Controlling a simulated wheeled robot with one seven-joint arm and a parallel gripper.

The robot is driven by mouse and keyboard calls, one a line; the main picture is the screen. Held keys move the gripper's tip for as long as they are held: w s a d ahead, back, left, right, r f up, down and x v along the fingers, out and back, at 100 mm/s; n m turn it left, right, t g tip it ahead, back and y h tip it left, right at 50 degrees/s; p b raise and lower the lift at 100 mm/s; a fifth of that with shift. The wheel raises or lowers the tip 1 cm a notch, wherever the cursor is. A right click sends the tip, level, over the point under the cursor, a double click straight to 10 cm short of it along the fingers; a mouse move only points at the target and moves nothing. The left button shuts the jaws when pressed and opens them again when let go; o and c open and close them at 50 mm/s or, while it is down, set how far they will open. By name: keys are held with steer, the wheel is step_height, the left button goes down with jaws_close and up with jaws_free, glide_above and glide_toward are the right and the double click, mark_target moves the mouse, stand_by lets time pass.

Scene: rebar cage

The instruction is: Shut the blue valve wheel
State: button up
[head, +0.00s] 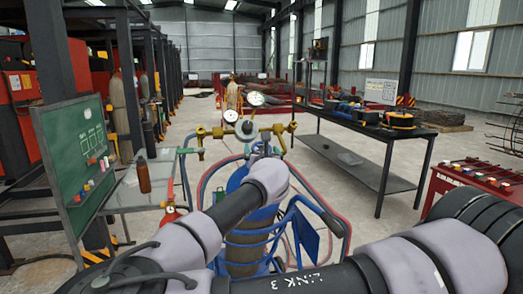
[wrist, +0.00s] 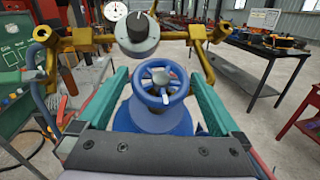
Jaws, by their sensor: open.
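The blue valve wheel (wrist: 161,85) is round and spoked, with a light hub, and shows near the middle of the wrist view. It sits on top of a blue cylinder (wrist: 150,122). My gripper (wrist: 160,74) is open, with one teal finger to the left of the wheel and one to the right. I see gaps between both fingers and the wheel's rim. I cannot tell whether the fingertips reach level with it. In the head view my arm covers most of the blue cylinder, and the wheel is not clearly visible.
A brass regulator with a grey knob (wrist: 138,36) and gauge (wrist: 116,11) stands just beyond the wheel. Red and blue hoses (head: 318,190) hang around the blue cart (head: 310,238). A green board (head: 75,150) is left, a black workbench (head: 365,130) right.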

steer(key=shift+w, duration=0.5)
steer(key=c, duration=1.2)
steer(key=shift+o, duration=0.2)
